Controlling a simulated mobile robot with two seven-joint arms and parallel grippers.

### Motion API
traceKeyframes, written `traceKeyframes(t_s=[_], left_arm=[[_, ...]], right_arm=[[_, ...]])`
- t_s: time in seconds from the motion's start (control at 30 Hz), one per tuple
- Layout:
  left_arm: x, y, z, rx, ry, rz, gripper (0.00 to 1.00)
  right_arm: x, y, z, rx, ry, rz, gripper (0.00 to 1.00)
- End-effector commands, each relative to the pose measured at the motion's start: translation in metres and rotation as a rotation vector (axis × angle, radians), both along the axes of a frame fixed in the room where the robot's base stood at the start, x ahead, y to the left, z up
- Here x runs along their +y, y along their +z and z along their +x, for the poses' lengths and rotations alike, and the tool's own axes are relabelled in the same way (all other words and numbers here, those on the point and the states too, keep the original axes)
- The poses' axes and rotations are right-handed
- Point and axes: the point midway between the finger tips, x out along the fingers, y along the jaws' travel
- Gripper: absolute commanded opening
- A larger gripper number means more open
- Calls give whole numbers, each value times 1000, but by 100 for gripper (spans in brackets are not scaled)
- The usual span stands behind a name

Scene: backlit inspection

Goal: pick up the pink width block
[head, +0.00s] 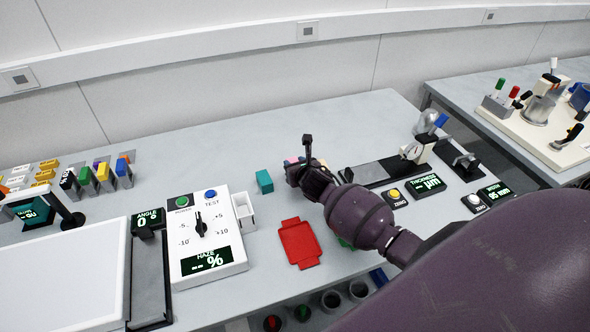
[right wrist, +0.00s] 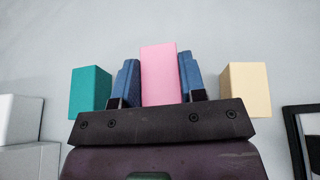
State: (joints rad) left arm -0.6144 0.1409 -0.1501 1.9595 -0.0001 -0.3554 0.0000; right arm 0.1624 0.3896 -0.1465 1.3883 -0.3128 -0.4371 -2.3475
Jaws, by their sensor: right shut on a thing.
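The pink width block (right wrist: 159,75) stands upright between the blue fingers of my right gripper (right wrist: 159,80) in the right wrist view. The fingers are shut on its two sides. In the head view my right gripper (head: 298,168) is over the bench, and it mostly hides the block. I cannot tell whether the block is clear of the bench. A teal block (right wrist: 90,90) stands left of the gripper and a cream block (right wrist: 244,89) right of it, both apart from the fingers. The teal block also shows in the head view (head: 264,181). My left gripper is not in view.
A red tray (head: 299,243) lies in front of the gripper. A white haze meter (head: 207,240) with a small open white box (head: 244,212) stands to the left. A thickness gauge (head: 415,151) stands to the right. Bare bench lies behind the teal block.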

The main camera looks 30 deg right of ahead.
Motion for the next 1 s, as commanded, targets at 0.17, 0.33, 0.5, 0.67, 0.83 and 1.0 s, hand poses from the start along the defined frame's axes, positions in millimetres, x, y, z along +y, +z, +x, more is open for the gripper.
traceKeyframes(t_s=[0.17, 0.33, 0.5, 0.67, 0.83, 1.0], left_arm=[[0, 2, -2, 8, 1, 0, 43], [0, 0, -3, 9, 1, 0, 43], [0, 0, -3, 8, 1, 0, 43], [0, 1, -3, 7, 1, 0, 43], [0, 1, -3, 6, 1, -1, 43], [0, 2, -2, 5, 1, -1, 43]], right_arm=[[-1, 43, 0, -4, 4, -6, 12], [-1, 87, 1, -5, 4, -6, 12], [0, 128, 0, -3, 3, -6, 12], [0, 156, 0, -1, 2, -3, 12], [0, 174, 0, -1, 1, -1, 12], [0, 180, 0, 0, 0, 0, 12]])
